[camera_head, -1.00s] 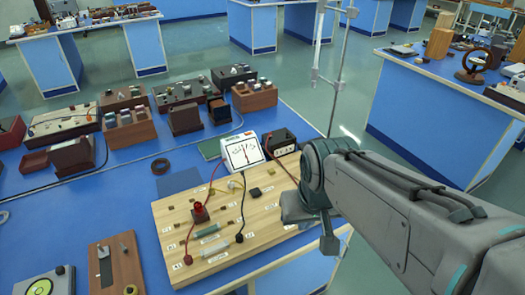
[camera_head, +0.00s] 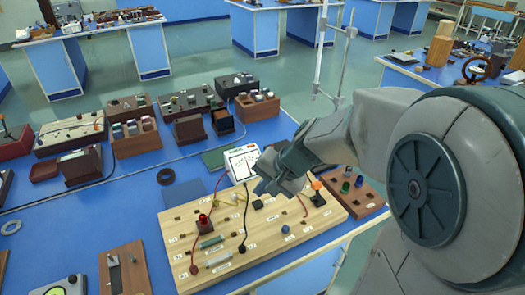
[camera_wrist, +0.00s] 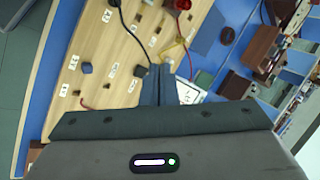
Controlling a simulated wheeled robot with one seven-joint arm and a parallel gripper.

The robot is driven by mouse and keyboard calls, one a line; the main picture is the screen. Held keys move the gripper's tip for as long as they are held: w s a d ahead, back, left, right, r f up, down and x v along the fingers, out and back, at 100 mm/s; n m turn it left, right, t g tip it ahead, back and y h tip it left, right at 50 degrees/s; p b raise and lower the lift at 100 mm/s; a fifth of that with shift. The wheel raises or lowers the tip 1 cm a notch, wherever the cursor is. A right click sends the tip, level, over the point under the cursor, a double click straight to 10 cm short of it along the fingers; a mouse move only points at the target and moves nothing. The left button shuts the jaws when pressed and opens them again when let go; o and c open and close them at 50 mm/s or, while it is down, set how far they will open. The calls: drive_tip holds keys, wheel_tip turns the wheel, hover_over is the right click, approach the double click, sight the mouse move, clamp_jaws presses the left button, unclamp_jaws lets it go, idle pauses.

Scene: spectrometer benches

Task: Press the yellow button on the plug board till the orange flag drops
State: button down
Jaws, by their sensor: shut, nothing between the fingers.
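The wooden plug board (camera_head: 265,247) lies on the blue bench with small blocks, labels and wires on it. My gripper (camera_head: 264,188) is over its far part, and its shut, empty fingers (camera_wrist: 161,84) point at the board in the wrist view. I cannot tell whether they touch it. A small orange piece (camera_head: 316,185), perhaps the flag, stands at the board's right side. A pale yellow piece (camera_wrist: 172,51) shows just beyond the fingertips in the wrist view; I cannot tell whether it is the button. My gripper and arm hide part of the board.
A white meter (camera_head: 240,160) stands behind the board. A red-topped post (camera_head: 204,221) rises from its left part, with red and black wires looping nearby. A brown block with coloured knobs (camera_head: 368,197) is at the right. Wooden boxes stand farther back.

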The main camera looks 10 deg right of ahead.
drive_tip(key=w+d+m+t+y+p, duration=0.1)
drive_tip(key=w+d+m+t+p, duration=0.2)
drive_tip(key=w+m, duration=0.65)
drive_tip(key=w+d+f+m+t+h+p, duration=0.1)
drive_tip(key=w+d+f+m+h+p, duration=0.1)
drive_tip(key=w+d+f+m+p, duration=0.2)
drive_tip(key=w+f+m, duration=0.1)
drive_tip(key=w+f, duration=0.2)
drive_tip(key=w, duration=0.2)
drive_tip(key=shift+w+d+t, duration=0.3)
drive_tip(key=shift+w+d, duration=0.05)
drive_tip(key=shift+w, duration=0.05)
wheel_tip(320, 180, down, 7)
drive_tip(key=b, duration=0.4)
drive_tip(key=shift+f, duration=0.2)
drive_tip(key=shift+f+b, duration=0.65)
drive_tip(key=shift+b, duration=0.3)
drive_tip(key=shift+f+b, duration=0.25)
drive_tip(key=shift+b, duration=0.1)
drive_tip(key=shift+f+b, duration=0.2)
drive_tip(key=shift+b, duration=0.25)
